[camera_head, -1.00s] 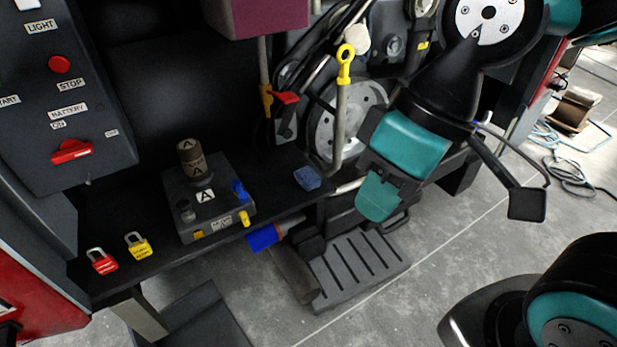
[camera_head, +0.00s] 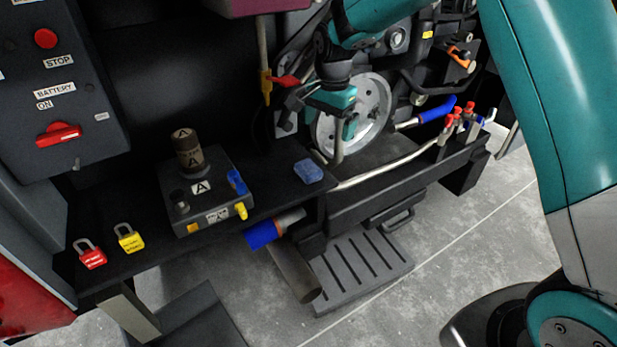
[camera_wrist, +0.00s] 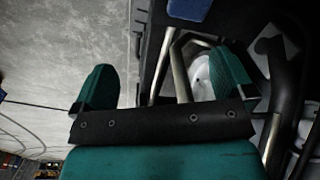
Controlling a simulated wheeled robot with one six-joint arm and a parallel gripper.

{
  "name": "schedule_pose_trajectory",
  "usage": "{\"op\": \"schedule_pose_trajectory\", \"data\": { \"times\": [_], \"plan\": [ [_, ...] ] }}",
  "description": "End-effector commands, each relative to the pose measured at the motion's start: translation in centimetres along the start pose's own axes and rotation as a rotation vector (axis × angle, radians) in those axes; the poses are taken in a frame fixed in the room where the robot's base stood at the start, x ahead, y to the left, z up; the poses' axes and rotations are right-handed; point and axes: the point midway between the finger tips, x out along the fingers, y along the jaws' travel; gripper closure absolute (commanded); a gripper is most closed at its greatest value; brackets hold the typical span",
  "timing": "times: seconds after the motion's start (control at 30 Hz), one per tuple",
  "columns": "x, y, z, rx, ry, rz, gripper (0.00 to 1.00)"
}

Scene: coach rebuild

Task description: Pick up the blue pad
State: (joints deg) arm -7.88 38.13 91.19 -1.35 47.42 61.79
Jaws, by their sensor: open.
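The blue pad (camera_head: 309,171) is a small block lying on the right end of the black shelf (camera_head: 265,197), beside the grey box marked A. My gripper (camera_head: 342,113) is open and empty, in front of the silver wheel. It is above and a little right of the pad in the head view, apart from it. The wrist view shows my two teal fingers spread wide (camera_wrist: 165,84) with nothing held between them. A dark blue patch (camera_wrist: 188,8) shows at the top of that view; I cannot tell if it is the pad.
The grey box (camera_head: 207,195) with a brown knob stands left of the pad. Red (camera_head: 92,257) and yellow (camera_head: 130,241) padlocks lie farther left. A pale pipe (camera_head: 395,165) runs right of the pad. A red lever (camera_head: 285,81) and the silver wheel (camera_head: 372,115) are near my gripper.

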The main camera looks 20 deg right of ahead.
Motion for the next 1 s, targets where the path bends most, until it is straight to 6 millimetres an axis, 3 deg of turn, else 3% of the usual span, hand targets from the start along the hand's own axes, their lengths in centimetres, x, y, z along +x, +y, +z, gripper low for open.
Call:
{"op": "schedule_pose_trajectory", "data": {
  "times": [0.1, 0.3, 0.47, 0.7, 1.0],
  "plan": [
    [2.6, -3.1, -0.9, 0.172, -0.004, 0.028, 0.00],
    [5.2, -5.6, -1.5, 0.358, -0.003, 0.056, 0.00],
    [7.0, -5.8, -1.6, 0.391, -0.003, 0.064, 0.00],
    [11.1, -5.5, -1.5, 0.388, -0.003, 0.062, 0.00],
    [13.9, -5.3, -1.4, 0.386, -0.004, 0.063, 0.00]
  ]
}}
